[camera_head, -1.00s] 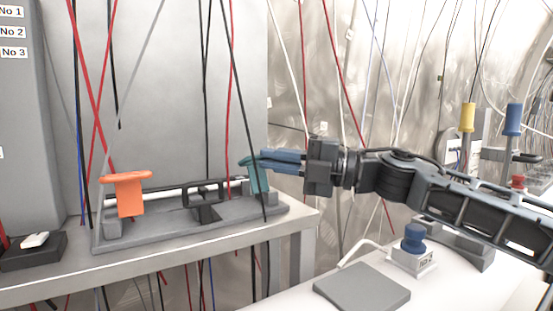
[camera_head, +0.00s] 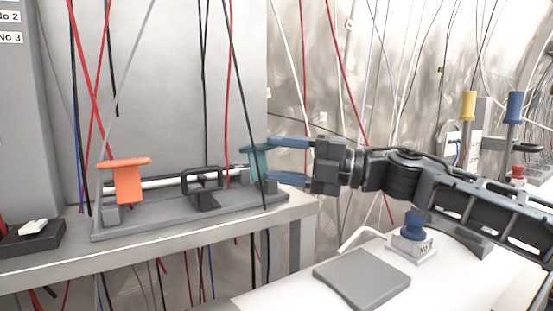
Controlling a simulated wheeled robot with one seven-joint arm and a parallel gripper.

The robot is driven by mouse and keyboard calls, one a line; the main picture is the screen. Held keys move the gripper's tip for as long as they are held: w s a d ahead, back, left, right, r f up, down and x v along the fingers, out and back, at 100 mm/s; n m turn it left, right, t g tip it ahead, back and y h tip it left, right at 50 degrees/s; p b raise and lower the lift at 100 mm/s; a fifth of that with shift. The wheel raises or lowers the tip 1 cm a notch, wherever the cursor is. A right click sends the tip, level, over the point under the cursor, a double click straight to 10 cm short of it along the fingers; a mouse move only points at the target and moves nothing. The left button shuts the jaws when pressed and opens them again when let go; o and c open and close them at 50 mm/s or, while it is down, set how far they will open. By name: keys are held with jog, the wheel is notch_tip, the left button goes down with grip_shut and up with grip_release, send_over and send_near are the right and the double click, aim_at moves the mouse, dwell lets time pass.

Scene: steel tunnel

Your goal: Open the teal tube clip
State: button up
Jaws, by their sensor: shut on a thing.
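The teal tube clip (camera_head: 257,163) stands upright at the right end of the grey rack, around the end of a pale tube (camera_head: 158,184). Its T-shaped handle is on top. My gripper (camera_head: 268,160) comes in from the right with its two blue fingers spread, one above the other. Their tips reach the clip's right side, the upper one by the handle and the lower one by the body. The gripper is shut on the clip; the exact contact is partly hidden. An orange clip (camera_head: 128,181) stands upright at the left end.
The grey rack (camera_head: 160,222) sits on a shelf with a black middle bracket (camera_head: 203,186). Thin cables hang in front of and behind it, one dark cable crossing the clip. A blue-knobbed box (camera_head: 414,240) and a grey plate (camera_head: 362,277) lie at front right.

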jog(key=shift+o, duration=0.5)
jog(key=shift+t, duration=0.4)
jog(key=shift+w+d+f+b, duration=0.15)
jog(key=shift+d+f+b, duration=0.25)
jog(key=shift+d+f, duration=0.4)
jog(key=shift+w+d+f+b, duration=0.15)
jog(key=shift+d+f+b, duration=0.2)
jog(key=shift+d+f, duration=0.45)
jog(key=shift+o, duration=0.9)
jog(key=shift+d+f, duration=0.25)
jog(key=shift+d, duration=0.15)
jog(key=shift+w+d+f+b, duration=0.1)
jog(key=shift+d+f+b, duration=0.15)
jog(key=shift+b, duration=0.1)
jog(key=shift+c, duration=1.4)
jog(key=shift+d+f+b, duration=0.15)
jog(key=shift+d+b, duration=0.2)
jog(key=shift+d, duration=0.4)
jog(key=s+d+r+b, duration=0.2)
jog(key=s+d+r, duration=0.2)
jog(key=d+r, duration=0.7)
jog(key=shift+s, duration=0.15)
